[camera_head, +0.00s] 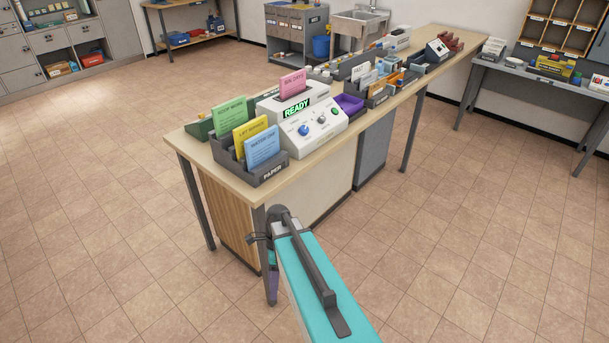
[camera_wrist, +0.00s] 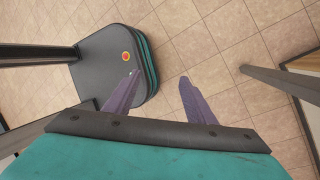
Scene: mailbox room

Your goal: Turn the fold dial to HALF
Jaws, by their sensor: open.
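The white folding machine (camera_head: 328,124) stands on the near end of the long wooden-topped table in the head view. Its screen (camera_head: 297,109) reads READY. A blue knob (camera_head: 303,130) and a smaller white knob (camera_head: 321,119) sit on its sloped front, with a green button (camera_head: 334,111) to their right. The dial's markings are too small to read. A pink sheet (camera_head: 292,84) stands in its top. My gripper (camera_wrist: 160,83) is open and empty in the wrist view, pointing down over the floor. In the head view my arm is below and in front of the table, apart from the machine.
A dark paper tray (camera_head: 272,173) with green, yellow and blue sheets stands left of the machine. A purple tray (camera_head: 349,104) and dark sorter boxes (camera_head: 378,98) stand to its right. Table legs (camera_head: 412,130) stand near my arm. The tiled floor in front is clear.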

